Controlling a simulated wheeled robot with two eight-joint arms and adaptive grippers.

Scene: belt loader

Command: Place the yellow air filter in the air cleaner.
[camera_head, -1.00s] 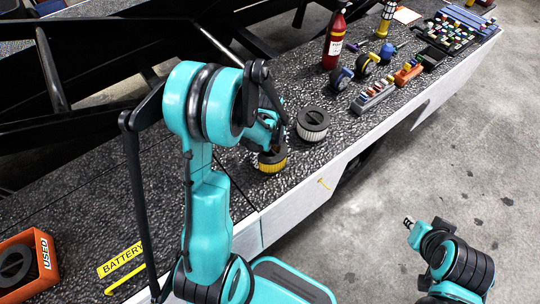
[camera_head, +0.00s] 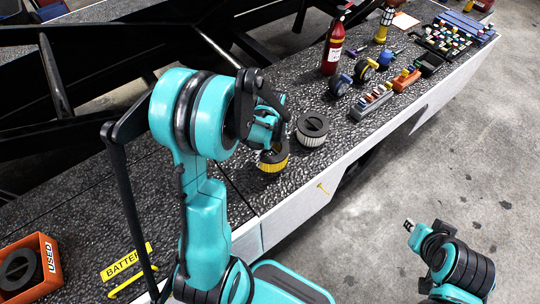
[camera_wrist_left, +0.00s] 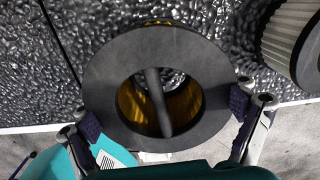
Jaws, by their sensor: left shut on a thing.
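The yellow air filter (camera_head: 273,167) is a short pleated cylinder with a dark top ring, upright at the front of the black textured deck. My left gripper (camera_head: 271,149) reaches down over it and is shut on it. In the left wrist view, the two fingers grip opposite sides of the filter's dark ring (camera_wrist_left: 105,80), with yellow pleats inside. I cannot tell for sure whether its base is clear of the deck. My right gripper (camera_head: 409,226) is low at the right, away from the deck, too small to judge its jaws. I cannot make out the air cleaner.
A white pleated filter (camera_head: 312,130) stands just right of the yellow one. An orange bin marked USED (camera_head: 52,262) holds a dark round filter. A red fire extinguisher (camera_head: 333,50), tape rolls, trays and small parts stand farther right. The deck left of my arm is mostly clear.

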